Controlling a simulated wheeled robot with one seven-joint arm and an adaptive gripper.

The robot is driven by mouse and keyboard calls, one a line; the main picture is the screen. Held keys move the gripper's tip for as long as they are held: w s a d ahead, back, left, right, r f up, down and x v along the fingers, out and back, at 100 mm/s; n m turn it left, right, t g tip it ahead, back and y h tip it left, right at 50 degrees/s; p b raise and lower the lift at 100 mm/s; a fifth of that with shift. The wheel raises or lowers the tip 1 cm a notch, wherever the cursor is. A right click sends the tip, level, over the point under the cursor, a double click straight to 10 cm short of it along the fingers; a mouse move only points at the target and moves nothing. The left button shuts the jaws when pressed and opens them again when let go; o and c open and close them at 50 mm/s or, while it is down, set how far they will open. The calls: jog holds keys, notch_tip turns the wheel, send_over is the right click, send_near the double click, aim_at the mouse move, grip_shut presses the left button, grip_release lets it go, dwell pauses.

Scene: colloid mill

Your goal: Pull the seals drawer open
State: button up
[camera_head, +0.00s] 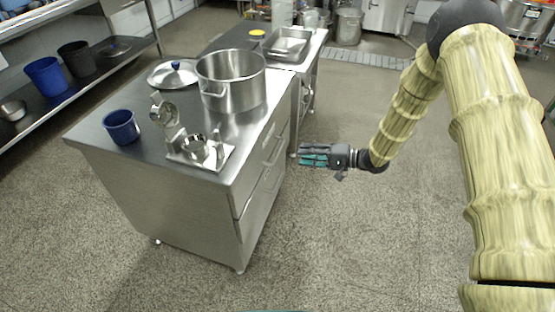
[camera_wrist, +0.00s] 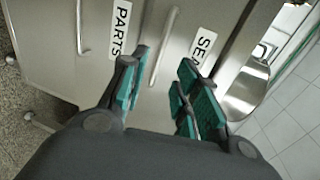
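The steel cabinet (camera_head: 170,205) stands left of centre in the head view, its drawer fronts facing right. In the wrist view the seals drawer (camera_wrist: 186,25) carries a label (camera_wrist: 203,42) reading "SEA", the rest hidden by a finger. Its bar handle (camera_wrist: 169,35) appears between my fingertips in the picture. The drawer looks shut. The parts drawer (camera_wrist: 105,60) lies below it, with its own handle (camera_wrist: 80,28). My gripper (camera_head: 302,155) is open and empty, beside the drawer fronts; it also shows in the wrist view (camera_wrist: 163,65). A gap shows between fingertips and cabinet in the head view.
On the cabinet top stand a large pot (camera_head: 230,85), a lid (camera_head: 173,74), a blue cup (camera_head: 121,127) and a metal device on a plate (camera_head: 197,150). A second steel table (camera_head: 290,62) stands behind. Speckled floor (camera_head: 340,235) right of the cabinet is clear.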

aim_at(278, 151)
jog(key=b+x, duration=0.1)
jog(key=x, duration=0.9)
jog(key=shift+w+a, duration=0.15)
jog(key=shift+a, duration=0.25)
jog(key=shift+c, duration=0.3)
grip_shut()
